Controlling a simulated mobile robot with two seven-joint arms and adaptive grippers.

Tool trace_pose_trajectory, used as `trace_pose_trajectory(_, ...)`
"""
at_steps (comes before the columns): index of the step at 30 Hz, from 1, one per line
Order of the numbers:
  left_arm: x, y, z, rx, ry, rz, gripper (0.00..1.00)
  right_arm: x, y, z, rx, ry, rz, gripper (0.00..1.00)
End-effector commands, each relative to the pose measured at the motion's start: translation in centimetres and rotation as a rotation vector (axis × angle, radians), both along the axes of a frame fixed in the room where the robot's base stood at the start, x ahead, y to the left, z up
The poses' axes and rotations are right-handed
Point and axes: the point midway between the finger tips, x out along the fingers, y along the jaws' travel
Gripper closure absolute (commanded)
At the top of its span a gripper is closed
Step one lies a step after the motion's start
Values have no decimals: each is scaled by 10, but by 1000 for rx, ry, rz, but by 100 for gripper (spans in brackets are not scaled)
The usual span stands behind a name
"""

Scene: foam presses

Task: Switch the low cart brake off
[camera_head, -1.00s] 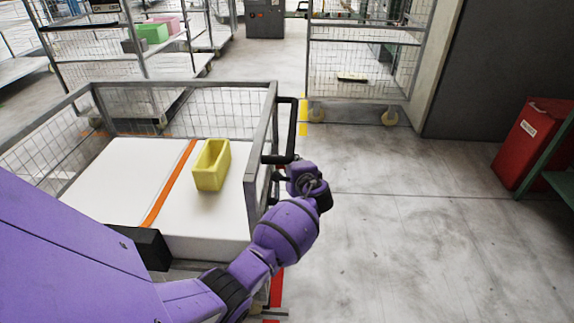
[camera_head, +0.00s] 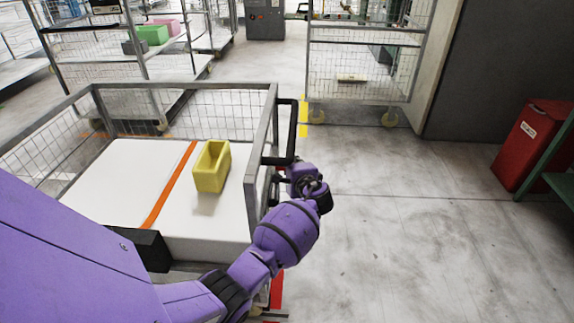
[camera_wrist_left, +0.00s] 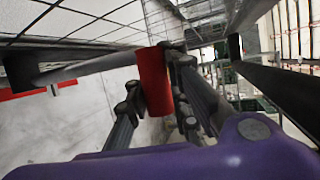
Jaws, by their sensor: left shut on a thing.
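The low cart (camera_head: 190,85) has a grey frame with mesh sides and stands at the left in the head view. A black handle (camera_head: 292,132) juts from its right end. My left arm reaches past its near right corner, and my left gripper (camera_head: 279,177) is there, low beside the cart and mostly hidden by my wrist. In the left wrist view, the fingers of my left gripper (camera_wrist_left: 154,95) are shut on a red brake lever (camera_wrist_left: 152,75), one finger on each side. The lever's mount is hidden. My right gripper is not in view.
White foam blocks (camera_head: 125,165), an orange strip (camera_head: 168,187) and a yellow bin (camera_head: 211,167) are in the cart. A tall mesh cart (camera_head: 364,41) stands behind. A red container (camera_head: 530,145) is at the right. The floor (camera_head: 410,250) between is clear.

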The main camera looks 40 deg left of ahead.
Motion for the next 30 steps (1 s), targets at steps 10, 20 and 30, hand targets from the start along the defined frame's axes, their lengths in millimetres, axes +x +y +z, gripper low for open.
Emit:
trace_pose_trajectory(10,-5,-4,-14,-18,16,1,62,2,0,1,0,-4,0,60)
trace_pose_trajectory(20,-3,-3,-7,-11,8,1,62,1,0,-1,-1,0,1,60)
trace_pose_trajectory(30,-31,-45,8,-14,7,-1,62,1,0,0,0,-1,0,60)
